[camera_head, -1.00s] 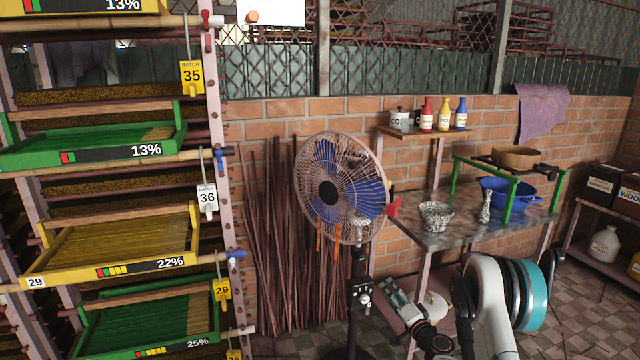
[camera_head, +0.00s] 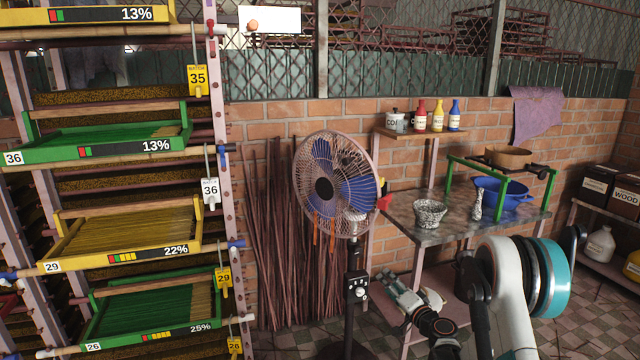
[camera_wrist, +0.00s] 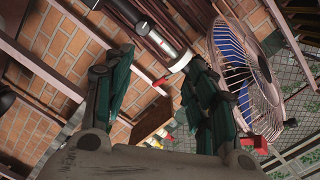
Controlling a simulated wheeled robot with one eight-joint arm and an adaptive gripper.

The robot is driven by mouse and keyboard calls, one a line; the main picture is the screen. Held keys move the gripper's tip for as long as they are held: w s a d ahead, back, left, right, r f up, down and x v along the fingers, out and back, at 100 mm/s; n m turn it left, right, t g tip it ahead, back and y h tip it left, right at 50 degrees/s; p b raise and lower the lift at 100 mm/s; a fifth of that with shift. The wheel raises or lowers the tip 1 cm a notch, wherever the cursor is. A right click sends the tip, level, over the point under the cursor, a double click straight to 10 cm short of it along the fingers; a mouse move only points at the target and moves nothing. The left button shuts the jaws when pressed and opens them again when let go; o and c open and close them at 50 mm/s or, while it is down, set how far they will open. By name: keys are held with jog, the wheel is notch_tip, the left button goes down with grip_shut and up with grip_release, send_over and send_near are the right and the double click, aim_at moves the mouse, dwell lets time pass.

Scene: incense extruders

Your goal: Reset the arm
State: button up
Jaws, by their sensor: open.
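My gripper (camera_wrist: 158,85) is open and empty in the wrist view, its two dark green fingers spread apart with brick wall and shelf parts seen between and beyond them. In the head view my arm is folded at the lower right, and my gripper (camera_head: 398,290) shows small in front of the table's lower shelf, to the right of the fan's post. The fingers touch nothing that I can make out. The fan (camera_head: 336,186) stands left of my gripper in the head view; in the wrist view the fan (camera_wrist: 243,78) is at the upper right.
A rack of drying trays (camera_head: 120,240) fills the left side. The work table (camera_head: 450,228) holds a speckled bowl (camera_head: 430,212), a blue basin (camera_head: 502,192) and a small speckled bottle. Bottles stand on a wall shelf (camera_head: 425,134). Dark boxes (camera_head: 597,184) are at the far right.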

jog(key=s+a+r+n+g, duration=0.1)
jog(key=s+a+r, duration=0.1)
jog(key=r, duration=0.4)
jog(key=s+a+r+n+g, duration=0.2)
jog(key=r, duration=0.4)
jog(key=s+a+r+n+g, duration=0.2)
jog(key=s+a+r, duration=0.1)
jog(key=s+r, duration=0.75)
jog(key=s+d+f+n+g+h, duration=0.1)
jog(key=s+d+g+h, duration=0.1)
jog(key=s, duration=1.4)
jog(key=s+d+f+n+g+h, duration=0.1)
jog(key=s+h, duration=0.3)
jog(key=s, duration=1.3)
jog(key=shift+s+d+f+n+g, duration=0.25)
jog(key=shift+d+n+g, duration=0.2)
jog(key=shift+d, duration=0.4)
